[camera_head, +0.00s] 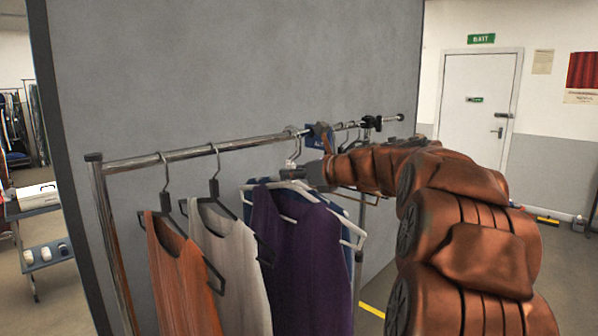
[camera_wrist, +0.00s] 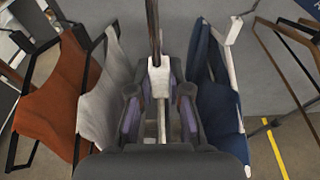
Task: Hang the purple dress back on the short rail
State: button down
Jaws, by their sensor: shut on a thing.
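The purple dress (camera_head: 301,255) hangs upright on a white hanger (camera_head: 353,230) between the grey top and a blue garment. My gripper (camera_head: 308,172) comes in from the right, just below the short rail (camera_head: 235,142), and is shut on the hanger's neck. In the wrist view my gripper (camera_wrist: 159,92) closes around the white neck (camera_wrist: 158,76), with purple cloth (camera_wrist: 131,116) showing beside the fingers. The hook rises to the rail's height. I cannot tell whether it rests on the rail.
An orange top (camera_head: 180,275) and grey top (camera_head: 232,265) hang to the left on dark hangers. The blue garment (camera_wrist: 213,95) is close on the right. A grey partition (camera_head: 250,70) stands behind the rail. A blue tag (camera_head: 313,140) sits at the rail near my gripper.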

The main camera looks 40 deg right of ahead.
aim_at(277, 184)
jog(key=shift+w+a+p, duration=0.2)
jog(key=shift+w+p, duration=0.4)
jog(key=shift+w, duration=0.7)
jog(key=shift+w+a+p, duration=0.2)
jog(key=shift+w+p, duration=0.4)
jog(key=shift+w, duration=0.7)
jog(key=shift+r+b, duration=0.1)
jog(key=shift+b, duration=0.4)
jog(key=shift+w+a+b, duration=0.25)
jog(key=shift+w, duration=1.55)
jog(key=shift+w+a+b, duration=0.2)
jog(key=shift+w, duration=1.55)
jog(key=shift+w, duration=0.1)
jog(key=shift+f+b, duration=1.7)
jog(key=shift+b, duration=0.4)
